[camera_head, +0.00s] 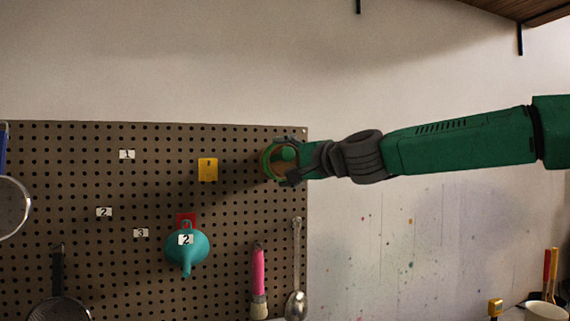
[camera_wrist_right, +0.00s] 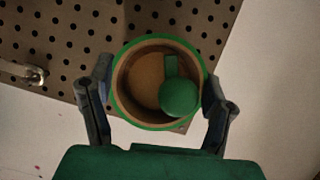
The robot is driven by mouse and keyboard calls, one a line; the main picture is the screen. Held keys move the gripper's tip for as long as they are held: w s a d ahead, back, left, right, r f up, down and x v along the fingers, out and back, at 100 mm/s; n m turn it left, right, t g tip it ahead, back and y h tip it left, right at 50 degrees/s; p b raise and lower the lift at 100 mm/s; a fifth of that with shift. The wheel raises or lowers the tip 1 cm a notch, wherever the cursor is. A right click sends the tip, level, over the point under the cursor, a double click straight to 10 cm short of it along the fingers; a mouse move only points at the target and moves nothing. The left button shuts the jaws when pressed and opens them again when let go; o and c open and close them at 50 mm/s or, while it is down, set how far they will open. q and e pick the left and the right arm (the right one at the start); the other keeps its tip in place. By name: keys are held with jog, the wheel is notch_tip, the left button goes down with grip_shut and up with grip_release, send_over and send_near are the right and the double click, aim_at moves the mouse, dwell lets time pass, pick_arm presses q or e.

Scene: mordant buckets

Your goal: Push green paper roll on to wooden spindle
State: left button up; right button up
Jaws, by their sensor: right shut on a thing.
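The green paper roll (camera_head: 266,161) is a short ring with a green outer edge and a brown inside, at the pegboard's upper right edge. In the right wrist view, the roll (camera_wrist_right: 126,117) sits between the two fingers of my right gripper (camera_wrist_right: 157,80), which is shut on its sides. Inside the ring are a tan round surface (camera_wrist_right: 143,78) and a green rounded knob (camera_wrist_right: 180,96) on a short stem, apparently part of the spindle. How deep the roll sits around it cannot be told. My right gripper (camera_head: 287,164) reaches in from the right. My left gripper is out of view.
A metal hook (camera_wrist_right: 32,75) is left of the roll. Bare wall is to the right.

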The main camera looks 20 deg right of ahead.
aim_at(281, 161)
jog(key=shift+w+p, duration=0.55)
jog(key=shift+w, duration=1.3)
jog(key=o, duration=1.3)
jog(key=shift+w, duration=0.1)
jog(key=shift+c, duration=0.2)
jog(key=shift+s, duration=0.3)
jog(key=v, duration=1.1)
jog(key=shift+d, duration=0.25)
jog(key=shift+s+a, duration=0.1)
